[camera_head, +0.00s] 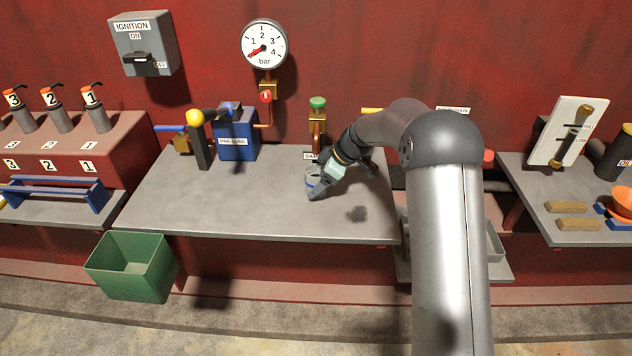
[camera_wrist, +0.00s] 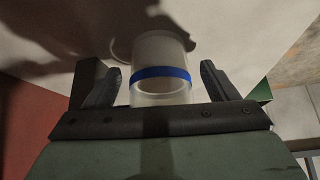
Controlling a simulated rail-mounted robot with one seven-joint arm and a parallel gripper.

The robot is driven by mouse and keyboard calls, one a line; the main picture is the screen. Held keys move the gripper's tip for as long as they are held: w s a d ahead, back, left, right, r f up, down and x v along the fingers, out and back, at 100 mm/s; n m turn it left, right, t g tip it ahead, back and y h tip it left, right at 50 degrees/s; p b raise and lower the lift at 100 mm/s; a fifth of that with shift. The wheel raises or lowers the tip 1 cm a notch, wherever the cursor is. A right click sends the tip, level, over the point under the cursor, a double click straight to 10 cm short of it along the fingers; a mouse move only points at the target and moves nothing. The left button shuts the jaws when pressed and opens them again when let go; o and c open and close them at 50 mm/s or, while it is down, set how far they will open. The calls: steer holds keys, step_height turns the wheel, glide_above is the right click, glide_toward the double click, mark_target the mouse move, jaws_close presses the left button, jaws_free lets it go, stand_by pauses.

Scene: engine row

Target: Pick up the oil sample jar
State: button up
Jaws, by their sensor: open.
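The oil sample jar (camera_wrist: 161,55) is a pale, clear-looking cylinder with a blue band. In the wrist view it lies between the two open fingers of my gripper (camera_wrist: 160,84), with a gap on each side. In the head view only a small part of the jar (camera_head: 312,179) shows on the grey bench, left of my gripper (camera_head: 318,186). My gripper is low over the bench, and my arm reaches in from the right. The fingers and much of the jar are hard to make out in the head view.
The grey bench (camera_head: 220,200) is clear left of the jar. A blue pump (camera_head: 236,142) and a yellow-knobbed lever (camera_head: 198,130) stand at its back left. A green-capped brass valve (camera_head: 318,125) stands behind the jar. A green bin (camera_head: 130,268) hangs at the front left.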

steer(key=shift+a+f, duration=0.1)
steer(key=shift+f, duration=0.1)
steer(key=c, duration=1.2)
steer(key=shift+c, duration=0.2)
steer(key=shift+b, duration=0.5)
